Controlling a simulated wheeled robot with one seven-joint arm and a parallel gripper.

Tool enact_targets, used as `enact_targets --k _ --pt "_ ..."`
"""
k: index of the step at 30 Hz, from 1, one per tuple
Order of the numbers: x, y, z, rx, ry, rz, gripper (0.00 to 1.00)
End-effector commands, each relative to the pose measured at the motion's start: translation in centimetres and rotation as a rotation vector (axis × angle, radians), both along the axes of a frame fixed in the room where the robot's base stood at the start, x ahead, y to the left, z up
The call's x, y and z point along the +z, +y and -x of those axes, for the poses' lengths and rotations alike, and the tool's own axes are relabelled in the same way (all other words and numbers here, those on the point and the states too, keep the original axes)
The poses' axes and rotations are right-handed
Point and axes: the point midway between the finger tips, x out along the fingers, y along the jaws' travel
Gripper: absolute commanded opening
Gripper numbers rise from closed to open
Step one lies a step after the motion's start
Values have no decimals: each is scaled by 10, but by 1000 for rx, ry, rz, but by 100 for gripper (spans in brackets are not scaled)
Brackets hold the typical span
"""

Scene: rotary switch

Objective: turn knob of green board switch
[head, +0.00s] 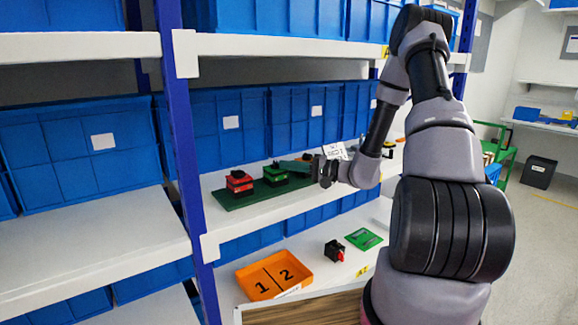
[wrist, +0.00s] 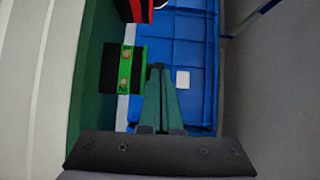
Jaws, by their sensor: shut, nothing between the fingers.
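A green switch with a black top (head: 275,174) stands on a dark green board (head: 240,200) on the middle shelf. In the wrist view the green switch (wrist: 124,69) shows its green face with small round marks, left of my fingers, and its black part lies further left. My gripper (head: 284,164) reaches in from the right, close to the green switch. In the wrist view my gripper (wrist: 156,68) has its greenish fingers together with nothing between them. The tips are beside the switch; I cannot tell whether they touch it. Part of the switch is hidden in the head view.
A red switch (head: 239,183) stands left of the green one on the same board. Blue bins (head: 228,123) line the shelf behind. A blue post (head: 180,130) stands at left. An orange tray (head: 275,275) and a black-red part (head: 334,250) lie on the lower shelf.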

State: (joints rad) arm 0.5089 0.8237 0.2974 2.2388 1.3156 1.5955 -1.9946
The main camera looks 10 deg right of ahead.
Motion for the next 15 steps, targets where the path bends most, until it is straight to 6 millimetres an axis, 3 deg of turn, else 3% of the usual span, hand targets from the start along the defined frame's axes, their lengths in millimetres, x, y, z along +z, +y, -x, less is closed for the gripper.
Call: enact_targets --k 15 --pt "0 13 9 0 0 0 0"
